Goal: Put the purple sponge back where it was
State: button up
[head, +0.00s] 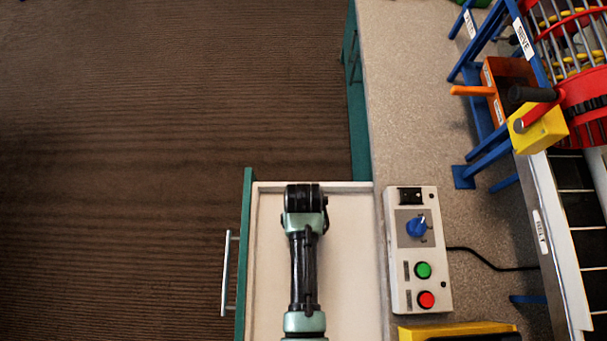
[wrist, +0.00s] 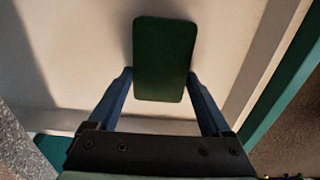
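A flat dark green block (wrist: 165,57) with rounded corners lies between the two fingers of my gripper (wrist: 160,75) in the wrist view. The fingers meet its left and right sides and appear shut on it. It is the only sponge-like thing I see, and no purple shows on the face turned to the camera. Behind it is the pale floor of an open drawer (wrist: 60,50), and the block's height above that floor is hard to judge. In the head view my arm hangs over the open drawer (head: 350,270) and hides the gripper and the block.
The drawer has a teal front with a metal handle (head: 227,272). A speckled counter (head: 410,90) runs along its right. On it stand a control box (head: 404,273) with a blue knob and green and red buttons, a yellow-edged thing (head: 455,330), and a blue-framed sieve machine with a belt (head: 549,232).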

jog(key=shift+o, duration=1)
jog(key=shift+r, duration=0.1)
